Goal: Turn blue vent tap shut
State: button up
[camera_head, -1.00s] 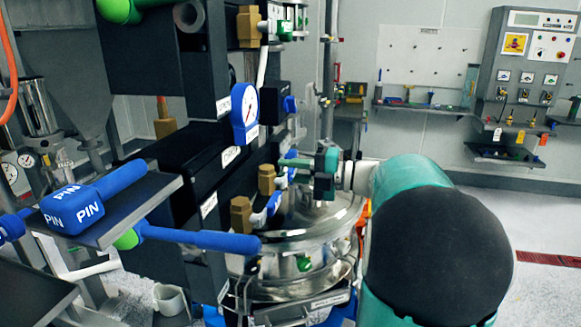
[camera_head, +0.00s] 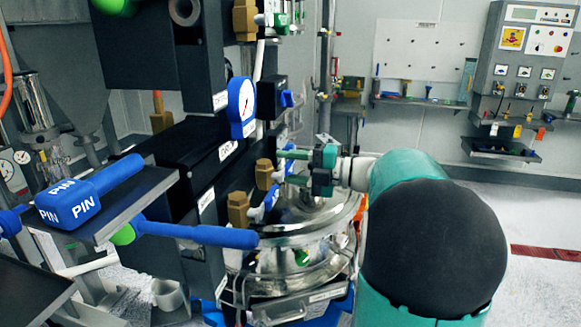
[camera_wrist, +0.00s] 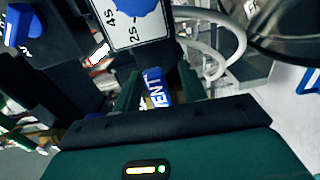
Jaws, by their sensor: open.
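The blue vent tap, lettered "VENT", shows in the wrist view (camera_wrist: 159,88) between the two dark green fingers of my gripper (camera_wrist: 160,90). In the head view my gripper (camera_head: 292,167) is level with a brass valve (camera_head: 264,173), its fingers pointing left toward it. The fingers are open, one on each side of the tap. I cannot tell whether either finger touches it. The tap is mostly hidden by the fingers in the head view.
A second brass valve (camera_head: 238,209) with a blue and white handle is just below. A blue gauge (camera_head: 241,107) stands above left. The steel sifter vessel (camera_head: 300,230) is beneath my gripper. A plate with a blue knob (camera_wrist: 135,30) is close to the fingers.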

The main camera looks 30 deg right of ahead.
jog(key=shift+s+d+r, duration=0.15)
jog(key=shift+s+r, duration=0.05)
jog(key=shift+s, duration=0.2)
jog(key=v, duration=1.2)
jog(key=shift+s+d+f, duration=0.2)
jog(key=shift+d, duration=0.2)
